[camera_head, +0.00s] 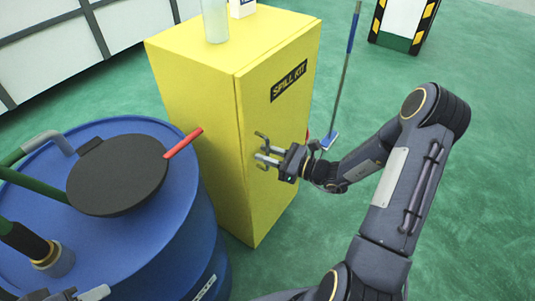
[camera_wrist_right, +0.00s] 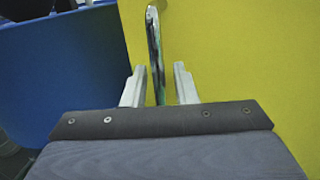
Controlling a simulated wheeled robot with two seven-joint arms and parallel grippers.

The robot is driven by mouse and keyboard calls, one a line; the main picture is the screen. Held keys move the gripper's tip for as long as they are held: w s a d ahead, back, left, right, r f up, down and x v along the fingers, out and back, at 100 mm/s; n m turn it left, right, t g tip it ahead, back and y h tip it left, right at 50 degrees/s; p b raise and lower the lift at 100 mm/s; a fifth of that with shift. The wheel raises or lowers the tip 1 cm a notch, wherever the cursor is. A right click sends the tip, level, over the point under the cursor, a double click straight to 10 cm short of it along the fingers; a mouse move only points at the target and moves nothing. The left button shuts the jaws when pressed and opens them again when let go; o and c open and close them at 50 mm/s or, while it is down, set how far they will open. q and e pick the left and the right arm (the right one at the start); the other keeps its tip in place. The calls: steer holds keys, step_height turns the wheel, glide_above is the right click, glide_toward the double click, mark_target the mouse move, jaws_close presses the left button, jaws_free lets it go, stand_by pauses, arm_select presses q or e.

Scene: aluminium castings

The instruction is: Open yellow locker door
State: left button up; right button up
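The yellow locker (camera_head: 195,95) stands upright in the middle of the head view. Its door (camera_head: 285,125), with a black "SPILL KIT" label, looks shut. My right gripper (camera_head: 264,155) is at the door's handle side. In the right wrist view its two fingers (camera_wrist_right: 158,88) are apart, with the metal door handle (camera_wrist_right: 154,45) upright between them. Pale metal tips at the bottom left edge of the head view look like my left gripper (camera_head: 82,294), mostly cut off.
A blue drum (camera_head: 175,225) with a dark round lid (camera_head: 118,175) and a red-ended bar (camera_head: 183,142) stands close left of the locker. A clear container (camera_head: 215,20) stands on the locker. A blue-handled mop (camera_head: 345,75) is behind my right arm. Green floor is open at right.

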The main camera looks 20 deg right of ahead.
steer(key=shift+c, duration=0.5)
jaws_close()
